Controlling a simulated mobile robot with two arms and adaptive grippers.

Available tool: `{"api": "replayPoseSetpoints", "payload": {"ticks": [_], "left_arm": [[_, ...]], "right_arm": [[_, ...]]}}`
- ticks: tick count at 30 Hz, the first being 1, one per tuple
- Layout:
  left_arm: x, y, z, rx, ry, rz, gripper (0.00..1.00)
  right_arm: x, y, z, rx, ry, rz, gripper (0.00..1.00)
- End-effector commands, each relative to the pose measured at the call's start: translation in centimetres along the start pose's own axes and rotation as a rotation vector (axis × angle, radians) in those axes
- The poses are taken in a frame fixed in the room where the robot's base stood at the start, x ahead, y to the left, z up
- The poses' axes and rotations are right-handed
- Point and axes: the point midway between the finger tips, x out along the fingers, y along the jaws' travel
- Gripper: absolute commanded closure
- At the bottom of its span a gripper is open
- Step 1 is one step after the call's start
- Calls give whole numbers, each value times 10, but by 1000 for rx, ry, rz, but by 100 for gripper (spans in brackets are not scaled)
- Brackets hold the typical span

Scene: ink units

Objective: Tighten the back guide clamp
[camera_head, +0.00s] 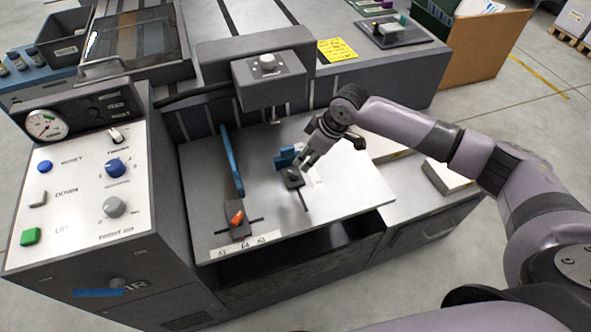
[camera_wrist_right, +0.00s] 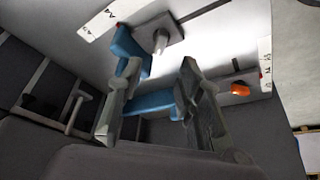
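The blue back guide (camera_head: 287,158) stands on the metal feed table (camera_head: 345,205), with its dark clamp block (camera_head: 293,180) beside it. In the right wrist view, the clamp's grey knob or lever (camera_wrist_right: 160,40) stands up from its dark plate, next to the blue guide (camera_wrist_right: 128,46). My right gripper (camera_head: 306,163) is over this clamp. In the right wrist view its two fingers (camera_wrist_right: 160,64) are apart, with the knob beyond the gap between the tips. I cannot tell whether they touch it. My left gripper is not in view.
A long blue side guide (camera_head: 231,162) with an orange-levered clamp (camera_head: 237,219) is left on the table. The machine head (camera_head: 268,75) overhangs behind. A control panel (camera_head: 80,190) stands at left. The table's front right is clear.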

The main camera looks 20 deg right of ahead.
Motion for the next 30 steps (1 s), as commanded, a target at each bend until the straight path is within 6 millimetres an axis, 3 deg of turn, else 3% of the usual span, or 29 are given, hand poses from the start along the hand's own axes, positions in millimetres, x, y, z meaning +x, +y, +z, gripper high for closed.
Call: {"api": "replayPoseSetpoints", "payload": {"ticks": [6, 12, 18, 26, 30], "left_arm": [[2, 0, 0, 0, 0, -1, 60], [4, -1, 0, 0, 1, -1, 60], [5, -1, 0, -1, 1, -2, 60], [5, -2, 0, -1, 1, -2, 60], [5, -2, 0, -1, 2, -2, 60]], "right_arm": [[49, -1, 0, 1, -2, -2, 67], [78, -1, 0, 0, -1, -1, 67], [90, -1, 0, -1, 0, 0, 67], [91, 0, 0, -1, 0, 0, 67], [91, 0, 0, -1, 0, 0, 76]]}}
